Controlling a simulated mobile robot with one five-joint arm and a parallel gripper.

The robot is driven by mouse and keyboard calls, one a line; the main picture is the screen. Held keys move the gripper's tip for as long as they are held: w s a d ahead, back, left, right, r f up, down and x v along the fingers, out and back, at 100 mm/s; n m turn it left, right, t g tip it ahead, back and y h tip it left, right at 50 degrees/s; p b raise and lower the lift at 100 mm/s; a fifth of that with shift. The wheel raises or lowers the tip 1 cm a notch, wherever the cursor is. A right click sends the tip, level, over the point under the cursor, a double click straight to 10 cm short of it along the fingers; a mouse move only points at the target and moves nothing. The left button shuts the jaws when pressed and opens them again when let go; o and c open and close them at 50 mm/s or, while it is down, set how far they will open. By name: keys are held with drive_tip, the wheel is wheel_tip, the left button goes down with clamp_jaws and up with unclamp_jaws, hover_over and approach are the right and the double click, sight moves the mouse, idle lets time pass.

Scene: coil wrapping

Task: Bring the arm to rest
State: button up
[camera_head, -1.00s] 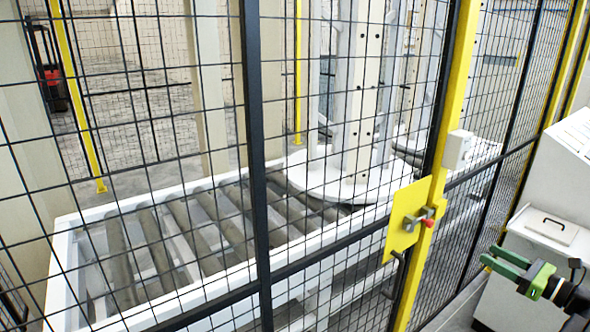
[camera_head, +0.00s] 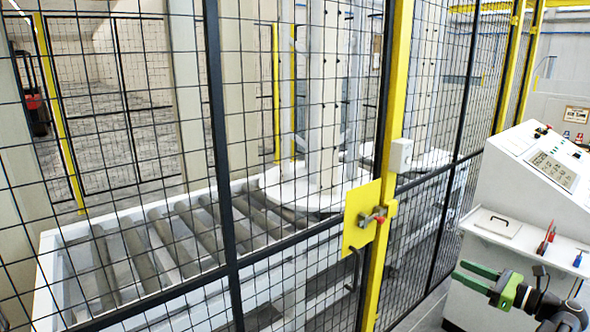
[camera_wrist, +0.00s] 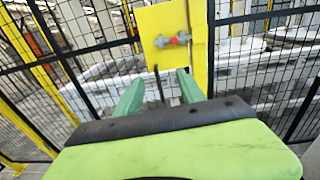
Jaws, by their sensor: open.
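My gripper (camera_head: 476,278) is at the lower right of the head view, its green fingers pointing left toward the fence door. It is open and empty, in free air in front of the white control cabinet. In the wrist view, the two green fingers of my gripper (camera_wrist: 158,90) stand apart with nothing between them. The yellow latch plate (camera_head: 361,214) with its red knob is on the fence post, left of and apart from my gripper. The plate also shows beyond the fingers in the wrist view (camera_wrist: 160,22).
A black mesh fence with a yellow post (camera_head: 397,90) crosses the view. Behind it are a roller conveyor (camera_head: 140,245) and a round white turntable (camera_head: 300,190). A control console (camera_head: 530,185) with a display stands at right, its shelf (camera_head: 510,237) holding screwdrivers.

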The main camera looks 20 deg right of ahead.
drive_tip(key=w+a+f+n+g+y+p, duration=0.1)
drive_tip(key=w+a+f+n+g, duration=0.35)
drive_tip(key=a, duration=0.45)
drive_tip(key=w+a+f+n+g+y, duration=0.1)
drive_tip(key=w+a+f+n+g, duration=0.1)
drive_tip(key=w+a+f+n, duration=0.45)
drive_tip(key=w+a+f+n+g+y+p, duration=0.1)
drive_tip(key=w+a+f+n+g, duration=0.2)
drive_tip(key=w+a, duration=0.7)
drive_tip(key=s+a+f+n+g+h, duration=0.1)
drive_tip(key=a+f+n+g+h, duration=0.1)
drive_tip(key=a+n, duration=0.7)
drive_tip(key=s+a+f+n+g+h+p, duration=0.1)
drive_tip(key=a+f+n+g+h, duration=0.2)
drive_tip(key=a+n, duration=0.6)
drive_tip(key=a+g+h, duration=0.2)
drive_tip(key=a, duration=0.9)
drive_tip(key=shift+s+f+h+p, duration=0.2)
drive_tip(key=shift+h+p, duration=0.1)
drive_tip(key=shift+h, duration=0.1)
drive_tip(key=shift+d+g, duration=0.1)
drive_tip(key=shift+g, duration=0.15)
